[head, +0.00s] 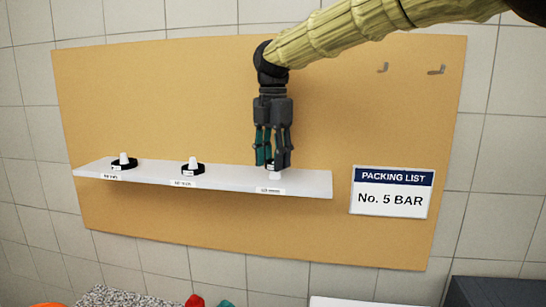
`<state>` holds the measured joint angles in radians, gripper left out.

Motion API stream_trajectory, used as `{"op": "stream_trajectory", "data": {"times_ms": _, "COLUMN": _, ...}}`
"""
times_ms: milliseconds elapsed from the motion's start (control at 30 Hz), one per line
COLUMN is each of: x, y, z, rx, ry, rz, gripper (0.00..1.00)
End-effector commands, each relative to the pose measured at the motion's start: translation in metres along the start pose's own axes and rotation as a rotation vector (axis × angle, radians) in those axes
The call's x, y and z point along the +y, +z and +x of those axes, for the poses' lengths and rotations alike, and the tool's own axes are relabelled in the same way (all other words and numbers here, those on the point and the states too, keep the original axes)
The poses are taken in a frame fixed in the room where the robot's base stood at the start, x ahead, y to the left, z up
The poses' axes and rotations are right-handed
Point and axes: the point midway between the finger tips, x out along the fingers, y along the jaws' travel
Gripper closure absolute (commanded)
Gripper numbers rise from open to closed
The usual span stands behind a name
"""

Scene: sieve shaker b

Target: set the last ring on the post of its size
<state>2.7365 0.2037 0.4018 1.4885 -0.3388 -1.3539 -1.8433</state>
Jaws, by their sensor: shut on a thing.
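A white shelf (225,180) on the board carries three short white posts with size labels below them. A black ring (124,165) sits around the base of the left post (124,157). A second black ring (193,169) sits around the base of the middle post (193,161). My gripper (273,163) points down over the right post (275,176) and is shut on a dark ring (271,168). White of the post shows below this ring. The fingers partly hide it, and I cannot tell whether the post's tip is inside it.
A packing list sign (392,191) reading "No. 5 BAR" hangs right of the shelf. Two hooks (437,70) are on the upper right of the tan board (180,90). Below, a speckled surface (110,297), red and teal items and a dark box (498,291) show at the bottom edge.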

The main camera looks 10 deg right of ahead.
Motion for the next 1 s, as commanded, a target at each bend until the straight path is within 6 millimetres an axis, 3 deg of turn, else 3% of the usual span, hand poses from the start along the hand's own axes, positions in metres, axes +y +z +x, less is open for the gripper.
{"op": "stream_trajectory", "data": {"times_ms": 1000, "x": 0.0, "y": 0.0, "z": 0.012, "rx": 0.0, "ry": 0.0, "rz": 0.0, "gripper": 0.72}}
